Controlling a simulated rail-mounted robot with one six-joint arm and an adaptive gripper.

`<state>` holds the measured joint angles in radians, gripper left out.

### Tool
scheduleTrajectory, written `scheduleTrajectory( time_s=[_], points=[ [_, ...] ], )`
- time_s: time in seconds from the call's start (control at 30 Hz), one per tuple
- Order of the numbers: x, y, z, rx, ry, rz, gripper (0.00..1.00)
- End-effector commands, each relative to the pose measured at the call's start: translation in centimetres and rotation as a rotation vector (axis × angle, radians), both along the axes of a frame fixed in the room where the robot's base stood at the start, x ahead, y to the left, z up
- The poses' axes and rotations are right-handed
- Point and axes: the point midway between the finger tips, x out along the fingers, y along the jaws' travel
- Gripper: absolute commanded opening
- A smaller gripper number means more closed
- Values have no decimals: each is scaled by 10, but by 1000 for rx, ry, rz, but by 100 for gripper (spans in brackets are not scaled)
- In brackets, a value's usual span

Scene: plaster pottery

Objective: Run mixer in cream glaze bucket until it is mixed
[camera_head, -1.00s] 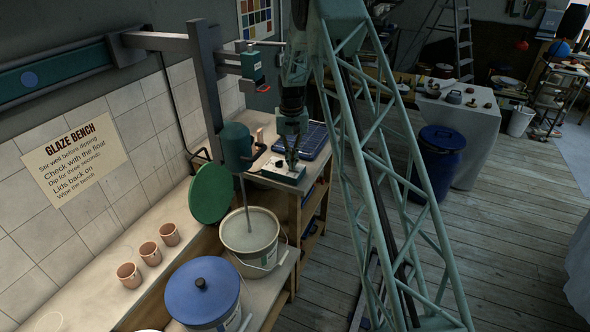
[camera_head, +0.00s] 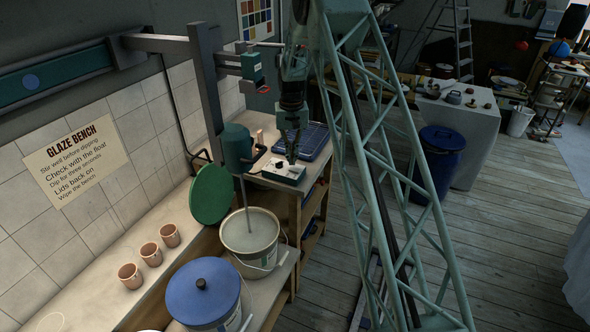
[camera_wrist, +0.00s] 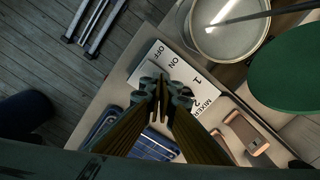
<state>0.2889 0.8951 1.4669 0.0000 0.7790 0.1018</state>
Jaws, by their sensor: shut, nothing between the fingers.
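The glaze bucket (camera_head: 249,234) stands open on the bench with pale glaze in it; it also shows in the wrist view (camera_wrist: 196,42). The mixer (camera_head: 238,149) hangs over it from a wall bracket, its shaft (camera_head: 247,205) reaching down into the glaze. The control box (camera_head: 284,170) sits on the bench end behind the bucket. In the wrist view the control box (camera_wrist: 146,62) shows the labels ON, OFF, 1, 2 and MIXER. My gripper (camera_head: 292,160) is shut and empty, its tips over the control box, hiding its middle. I cannot tell whether they touch it.
A green lid (camera_head: 211,194) leans beside the bucket. A blue-lidded bucket (camera_head: 203,292) stands in front, with several terracotta cups (camera_head: 151,254) to its left. A dark blue rack (camera_head: 307,141) lies behind the control box. The wooden floor (camera_head: 490,230) to the right is open.

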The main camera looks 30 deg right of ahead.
Motion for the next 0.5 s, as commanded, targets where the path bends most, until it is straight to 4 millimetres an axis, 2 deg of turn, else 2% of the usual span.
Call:
scheduleTrajectory(
  time_s=[0.5],
  points=[
    [0,0,26,0,1,0,0]
  ],
)
